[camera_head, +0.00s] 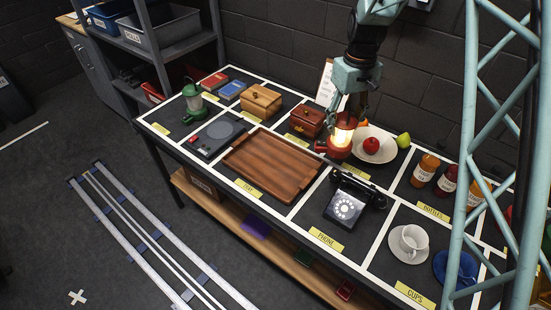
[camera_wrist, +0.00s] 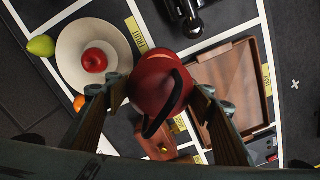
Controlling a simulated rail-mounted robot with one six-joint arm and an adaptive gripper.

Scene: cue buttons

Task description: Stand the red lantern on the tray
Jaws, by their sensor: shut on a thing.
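The red lantern (camera_head: 342,137) glows and hangs upright in my gripper (camera_head: 347,108), above the table between the tray and the fruit bowl. In the wrist view the red lantern (camera_wrist: 158,82) sits between the two fingers of my gripper (camera_wrist: 160,95), its dark handle showing. My gripper is shut on its upper part. The brown wooden tray (camera_head: 272,165) lies empty on the table, to the left of the lantern in the head view. The tray's raised rim also shows at the right in the wrist view (camera_wrist: 262,70).
A white bowl (camera_head: 384,155) with a red apple (camera_head: 371,145) stands just right of the lantern. A black telephone (camera_head: 350,200) is in front, near the tray. A dark red box (camera_head: 306,121) stands behind the tray. A green lantern (camera_head: 194,102) stands at the left.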

